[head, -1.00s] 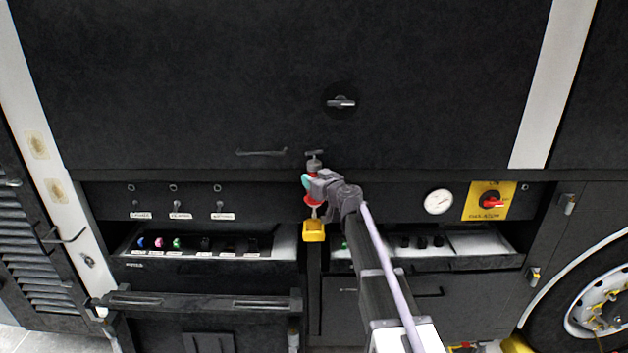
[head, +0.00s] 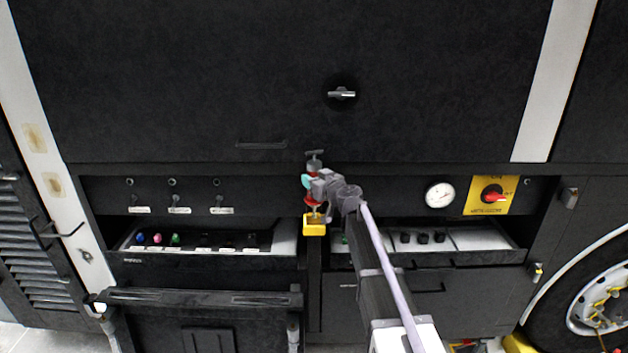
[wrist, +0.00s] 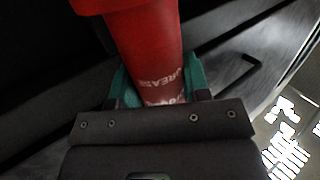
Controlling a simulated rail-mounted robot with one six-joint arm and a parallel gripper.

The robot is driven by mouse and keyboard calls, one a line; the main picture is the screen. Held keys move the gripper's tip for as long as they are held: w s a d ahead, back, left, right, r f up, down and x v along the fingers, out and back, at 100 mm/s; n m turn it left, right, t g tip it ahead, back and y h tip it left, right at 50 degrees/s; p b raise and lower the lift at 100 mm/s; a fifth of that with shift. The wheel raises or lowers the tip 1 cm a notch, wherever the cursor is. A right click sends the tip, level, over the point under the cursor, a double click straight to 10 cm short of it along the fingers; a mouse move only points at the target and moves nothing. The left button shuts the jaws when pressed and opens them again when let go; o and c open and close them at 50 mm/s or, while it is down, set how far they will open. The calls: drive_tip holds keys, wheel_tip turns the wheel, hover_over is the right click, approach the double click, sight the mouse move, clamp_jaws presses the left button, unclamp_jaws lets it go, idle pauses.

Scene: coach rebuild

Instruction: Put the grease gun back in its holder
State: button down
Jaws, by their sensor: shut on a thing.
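The red grease gun (head: 312,199) is upright, with a grey T-shaped handle on top. My gripper (head: 310,182) is shut around its red barrel, and the teal finger pads show at the barrel's sides. In the wrist view the red barrel (wrist: 148,50) carries white lettering and sits between the teal pads of my gripper (wrist: 157,88). A small yellow holder (head: 314,226) is directly below the gun. The gun's lower end is at or just above the holder's top; I cannot tell whether it has entered. The wrist view does not show the holder.
A dark panel wall stands behind. Open drawers with coloured knobs (head: 157,239) and black knobs (head: 422,238) flank the holder. A white gauge (head: 439,196) and a yellow plate with a red switch (head: 491,196) are to the right. A wheel (head: 598,305) is at far right.

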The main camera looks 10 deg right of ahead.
idle(0.6)
drive_tip(key=shift+f+b, duration=2.25)
drive_tip(key=shift+f+b, duration=0.3)
drive_tip(key=shift+b, duration=0.05)
drive_tip(key=shift+f+b, duration=0.35)
drive_tip(key=shift+f+b, duration=0.75)
drive_tip(key=shift+f, duration=0.05)
drive_tip(key=c, duration=0.5)
unclamp_jaws()
drive_tip(key=shift+s, duration=0.15)
